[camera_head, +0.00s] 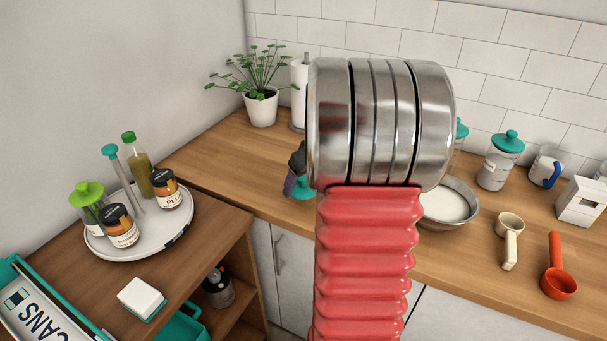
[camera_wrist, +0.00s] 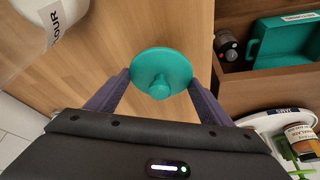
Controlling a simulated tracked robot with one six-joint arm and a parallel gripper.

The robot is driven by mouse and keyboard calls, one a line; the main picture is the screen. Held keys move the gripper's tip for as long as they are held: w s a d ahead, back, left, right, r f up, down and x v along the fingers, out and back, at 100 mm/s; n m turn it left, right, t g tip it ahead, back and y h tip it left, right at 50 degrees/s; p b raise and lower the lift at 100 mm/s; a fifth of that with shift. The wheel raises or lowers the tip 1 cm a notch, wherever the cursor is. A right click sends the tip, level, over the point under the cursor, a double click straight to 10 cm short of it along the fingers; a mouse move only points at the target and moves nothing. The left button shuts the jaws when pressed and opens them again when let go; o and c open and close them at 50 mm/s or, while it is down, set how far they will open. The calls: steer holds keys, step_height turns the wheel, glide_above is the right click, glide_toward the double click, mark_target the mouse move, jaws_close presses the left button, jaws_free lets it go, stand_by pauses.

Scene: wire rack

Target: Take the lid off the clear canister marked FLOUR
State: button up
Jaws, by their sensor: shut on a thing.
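My gripper (camera_wrist: 160,92) is shut on a round teal lid (camera_wrist: 162,66) with a knob, its purple fingers on either side of the rim. In the head view the same teal lid (camera_head: 303,188) shows at the left edge of my arm, with part of the gripper (camera_head: 297,162) beside it. A canister (camera_wrist: 45,22) with a white label, of which the letters "OUR" show, stands at the top left of the wrist view, apart from the lid. Its top is cut off by the frame. In the head view my arm hides this canister.
A metal bowl (camera_head: 462,184) of white stuff, a teal-lidded canister (camera_head: 494,173), a beige scoop (camera_head: 509,252) and a red scoop (camera_head: 560,284) are on the counter to the right. A plant (camera_head: 262,108) stands at the back. A round tray (camera_head: 152,244) with jars is on the left shelf.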

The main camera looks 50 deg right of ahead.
mark_target(304, 192)
steer(key=shift+f, duration=1.1)
steer(key=shift+f, duration=0.95)
stand_by(0.9)
steer(key=o, duration=1.7)
steer(key=shift+s+r, duration=0.1)
steer(key=v, duration=1.3)
steer(key=shift+s+a+r, duration=0.1)
steer(key=shift+s+r, duration=0.05)
steer(key=shift+r, duration=0.1)
